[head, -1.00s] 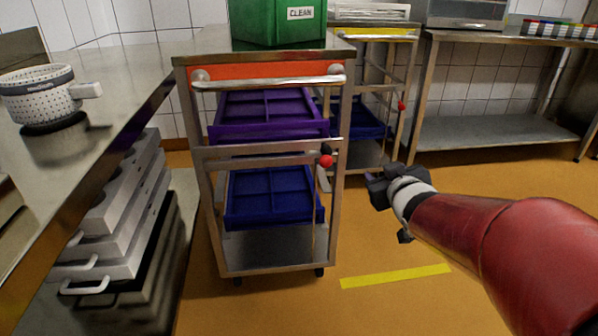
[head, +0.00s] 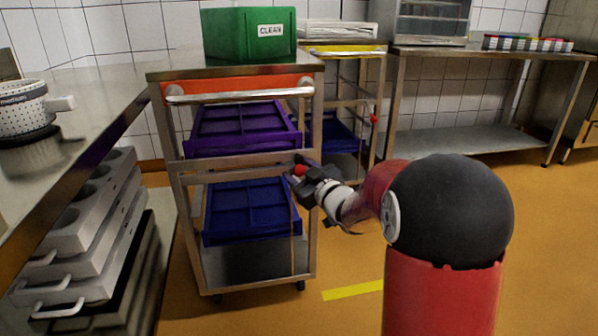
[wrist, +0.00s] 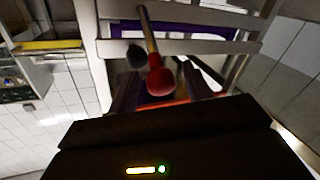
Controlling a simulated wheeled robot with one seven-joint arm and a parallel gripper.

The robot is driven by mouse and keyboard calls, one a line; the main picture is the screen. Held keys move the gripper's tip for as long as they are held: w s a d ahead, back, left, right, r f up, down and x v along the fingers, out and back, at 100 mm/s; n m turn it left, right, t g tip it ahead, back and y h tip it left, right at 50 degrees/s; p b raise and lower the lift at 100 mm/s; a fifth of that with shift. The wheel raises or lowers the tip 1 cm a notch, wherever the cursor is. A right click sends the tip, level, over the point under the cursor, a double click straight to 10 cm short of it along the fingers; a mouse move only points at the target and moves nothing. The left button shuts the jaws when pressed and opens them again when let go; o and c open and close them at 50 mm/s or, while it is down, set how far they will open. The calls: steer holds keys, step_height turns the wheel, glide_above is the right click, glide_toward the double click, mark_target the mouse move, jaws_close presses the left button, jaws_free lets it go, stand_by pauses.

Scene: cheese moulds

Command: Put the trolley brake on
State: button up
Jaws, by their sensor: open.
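The near trolley (head: 236,275) is a steel frame with an orange-red band (head: 235,86) under its top. A lever with a red ball knob (head: 299,170) is at its right front post. The wrist view shows the red knob (wrist: 161,80) on a rod, with a black knob (wrist: 135,56) beside it. My gripper (wrist: 161,92) is open, its fingers on either side of the red knob. Whether they touch it I cannot tell. In the head view my gripper (head: 305,180) is at the post and partly hides the lever.
A green CLEAN crate (head: 230,36) stands on the trolley, with purple (head: 240,145) and blue (head: 245,236) trays below. A second trolley with a yellow band (head: 345,49) stands behind. A steel counter (head: 80,130) and stacked grey moulds (head: 90,205) are left. Floor is free on the right.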

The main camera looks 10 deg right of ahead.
steer(key=shift+w+a, duration=0.15)
steer(key=shift+w, duration=0.1)
jaws_close()
